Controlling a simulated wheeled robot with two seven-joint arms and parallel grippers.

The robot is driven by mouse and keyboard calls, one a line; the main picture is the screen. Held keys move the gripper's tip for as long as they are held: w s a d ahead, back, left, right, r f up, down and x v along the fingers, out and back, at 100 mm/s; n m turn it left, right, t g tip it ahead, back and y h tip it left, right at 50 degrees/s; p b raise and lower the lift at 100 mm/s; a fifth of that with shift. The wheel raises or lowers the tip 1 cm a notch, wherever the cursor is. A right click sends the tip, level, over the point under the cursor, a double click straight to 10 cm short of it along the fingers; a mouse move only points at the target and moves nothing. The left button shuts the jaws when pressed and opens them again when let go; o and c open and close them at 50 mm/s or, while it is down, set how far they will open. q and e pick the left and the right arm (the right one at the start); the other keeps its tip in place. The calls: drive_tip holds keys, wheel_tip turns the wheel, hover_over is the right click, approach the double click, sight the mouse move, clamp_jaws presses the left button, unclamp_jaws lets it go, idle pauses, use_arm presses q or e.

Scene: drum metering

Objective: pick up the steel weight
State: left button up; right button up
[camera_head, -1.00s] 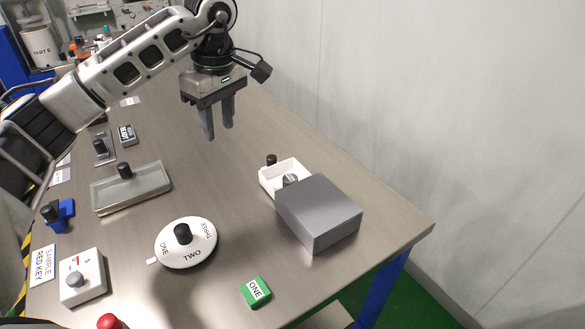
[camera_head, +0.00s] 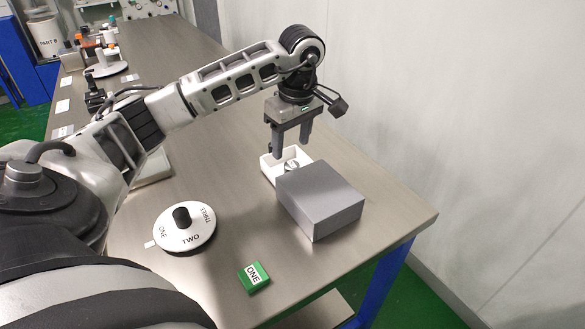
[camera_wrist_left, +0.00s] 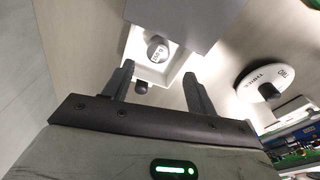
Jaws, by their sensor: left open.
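The steel weight (camera_head: 291,166) is a small grey cylinder with a marked top, sitting inside a white open box (camera_head: 268,170). In the left wrist view the weight (camera_wrist_left: 158,49) shows beyond the fingertips, inside the white box (camera_wrist_left: 183,57). My left gripper (camera_head: 291,147) is open and empty, fingers pointing down above the white box. In the left wrist view the gripper (camera_wrist_left: 158,69) has its fingers apart, with nothing between them. A grey block (camera_head: 320,198) stands beside the box and hides part of it in the head view. My right gripper is not in view.
A small black knob (camera_wrist_left: 141,87) shows beside the white box in the left wrist view. A white round dial (camera_head: 186,241) with a black knob and a green ONE block (camera_head: 254,277) lie on the steel table (camera_head: 370,190). A white wall runs along the right.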

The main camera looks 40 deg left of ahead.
sight(292, 164)
use_arm(q)
drive_tip(key=shift+w+a+f+p, duration=0.1)
drive_tip(key=shift+f+p, duration=0.05)
drive_tip(key=shift+f, duration=1.45)
drive_tip(key=shift+w+f+p, duration=0.1)
drive_tip(key=shift+f+p, duration=0.05)
drive_tip(key=shift+f, duration=1.4)
drive_tip(key=shift+c, duration=0.4)
drive_tip(key=c, duration=1.2)
drive_tip(key=shift+o, duration=0.2)
drive_tip(key=shift+r, duration=0.1)
